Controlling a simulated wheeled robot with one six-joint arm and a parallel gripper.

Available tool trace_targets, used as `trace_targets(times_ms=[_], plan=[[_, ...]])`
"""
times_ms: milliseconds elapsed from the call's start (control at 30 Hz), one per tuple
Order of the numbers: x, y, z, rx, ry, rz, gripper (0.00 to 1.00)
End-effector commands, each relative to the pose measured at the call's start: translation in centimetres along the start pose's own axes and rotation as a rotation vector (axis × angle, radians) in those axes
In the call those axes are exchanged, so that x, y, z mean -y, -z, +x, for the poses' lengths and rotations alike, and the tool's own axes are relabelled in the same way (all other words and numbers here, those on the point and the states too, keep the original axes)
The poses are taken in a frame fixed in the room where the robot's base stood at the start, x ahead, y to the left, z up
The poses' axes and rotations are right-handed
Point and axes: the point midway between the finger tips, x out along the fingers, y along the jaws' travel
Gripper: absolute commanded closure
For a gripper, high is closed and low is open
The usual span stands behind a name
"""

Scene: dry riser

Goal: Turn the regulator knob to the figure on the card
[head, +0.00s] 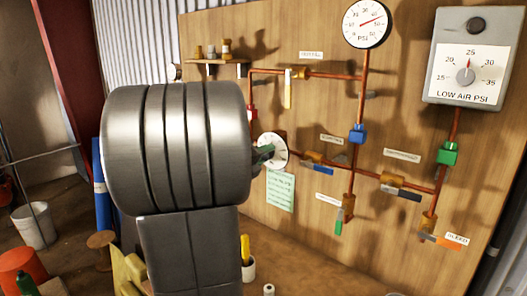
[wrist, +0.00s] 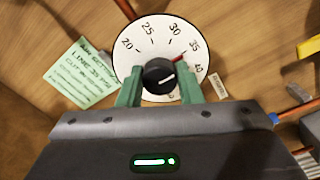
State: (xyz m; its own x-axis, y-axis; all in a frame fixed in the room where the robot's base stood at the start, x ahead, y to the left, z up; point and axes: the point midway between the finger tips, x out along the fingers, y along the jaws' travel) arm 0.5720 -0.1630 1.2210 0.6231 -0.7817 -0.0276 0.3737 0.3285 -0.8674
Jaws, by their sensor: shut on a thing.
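The black regulator knob (wrist: 159,76) sits in the middle of a white round dial (wrist: 136,62) marked from 20 to 40. A red pointer by the knob points close to 35; the knob's white line also slants up right. My gripper's green fingers (wrist: 159,92) are shut on the knob from both sides. The green card (wrist: 83,73) hangs left of the dial, and one line seems to read "LINE 35 PSI"; the rest is hard to read. In the head view, the dial (head: 273,142) is partly hidden by my arm, and the card (head: 280,190) hangs below it.
Copper pipes with coloured valves (head: 357,133) run across the wooden board right of the dial. A round PSI gauge (head: 366,22) is at the top. A grey low-air box (head: 470,95) hangs at the right, its pointer near 25. A small shelf (head: 215,61) is upper left.

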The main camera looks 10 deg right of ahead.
Motion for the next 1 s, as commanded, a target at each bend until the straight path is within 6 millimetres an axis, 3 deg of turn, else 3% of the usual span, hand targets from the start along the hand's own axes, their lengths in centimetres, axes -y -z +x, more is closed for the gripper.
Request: trace_targets(times_ms=[633, 667, 767, 1000], plan=[[-0.08, -0.01, -0.02, 0.000, -0.001, -0.050, 0.91], [-0.08, -0.01, -0.02, 0.000, -0.001, -0.050, 0.64], [-0.07, -0.01, -0.02, -0.001, -0.001, -0.050, 0.46], [-0.05, 0.00, -0.02, -0.001, 0.000, -0.049, 0.46]])
